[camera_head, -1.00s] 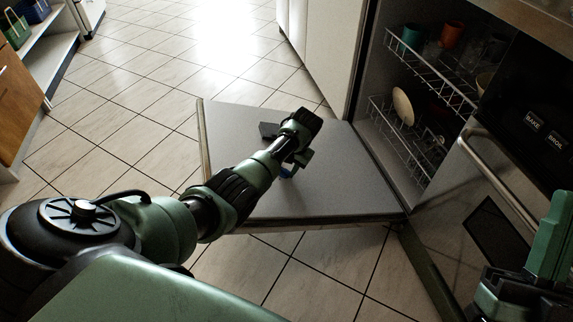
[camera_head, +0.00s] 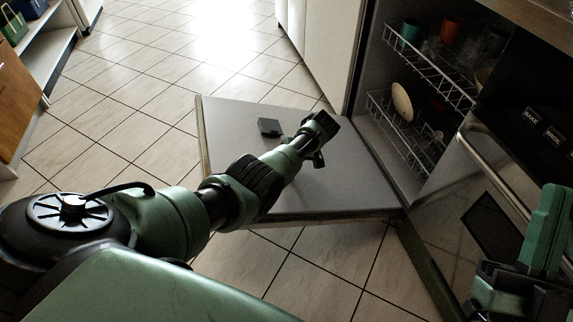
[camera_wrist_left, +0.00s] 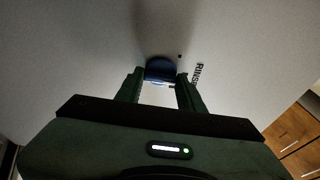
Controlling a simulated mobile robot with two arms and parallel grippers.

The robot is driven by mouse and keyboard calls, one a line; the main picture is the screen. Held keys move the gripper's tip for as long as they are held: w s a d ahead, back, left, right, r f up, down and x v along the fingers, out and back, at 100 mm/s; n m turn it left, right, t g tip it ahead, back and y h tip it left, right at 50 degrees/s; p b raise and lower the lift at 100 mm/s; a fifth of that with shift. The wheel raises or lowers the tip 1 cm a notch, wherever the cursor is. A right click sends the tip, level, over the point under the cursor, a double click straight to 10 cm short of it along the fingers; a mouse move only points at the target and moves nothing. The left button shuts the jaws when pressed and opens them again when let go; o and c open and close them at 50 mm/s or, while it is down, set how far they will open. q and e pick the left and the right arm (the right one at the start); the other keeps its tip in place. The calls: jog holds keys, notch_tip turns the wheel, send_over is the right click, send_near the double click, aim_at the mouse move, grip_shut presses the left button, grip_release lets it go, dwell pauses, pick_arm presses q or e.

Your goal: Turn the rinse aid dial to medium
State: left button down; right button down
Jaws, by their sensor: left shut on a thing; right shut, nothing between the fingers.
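The rinse aid dial (camera_wrist_left: 160,69) is a blue round knob on the grey inner face of the open dishwasher door (camera_head: 228,180). Dark lettering starting "RINS" (camera_wrist_left: 199,76) is printed beside it in the left wrist view. My left gripper (camera_wrist_left: 158,82) has its two green fingers on either side of the dial, shut on it. In the head view the left wrist hides the dial. The dial's setting cannot be read. My right gripper (camera_head: 545,228) is shut and empty at the lower right, away from the door.
A dark dispenser piece (camera_head: 270,127) sits on the door near the left wrist. Wire racks (camera_head: 420,70) with cups and a plate (camera_head: 401,102) stand in the dishwasher. An oven front with a bar handle (camera_head: 492,178) is at right. Tiled floor (camera_head: 130,100) is clear at left.

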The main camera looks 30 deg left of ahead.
pick_arm(q)
jog(key=shift+n, duration=0.3)
pick_arm(e)
jog(key=shift+s+r+t+y, duration=0.3)
jog(key=shift+s+r+t, duration=0.1)
jog(key=shift+s+r, duration=0.2)
pick_arm(q)
jog(key=shift+r, duration=0.1)
jog(key=c, duration=0.9)
grip_release()
jog(key=shift+d+r, duration=0.1)
jog(key=p+v, duration=0.2)
jog(key=v, duration=0.1)
jog(key=shift+w+d+r, duration=0.1)
jog(key=shift+r, duration=0.1)
jog(key=shift+p+v, duration=0.95)
jog(key=shift+v, duration=1.05)
pick_arm(e)
jog(key=w+f+g+h, duration=0.2)
jog(key=f+g, duration=0.3)
jog(key=f, duration=0.3)
jog(key=w+d+f+g+h, duration=0.1)
jog(key=w+f+g, duration=0.2)
jog(key=f+g, duration=0.2)
jog(key=shift+f+g+h, duration=0.3)
jog(key=shift+f+h, duration=0.1)
jog(key=shift+f, duration=1.5)
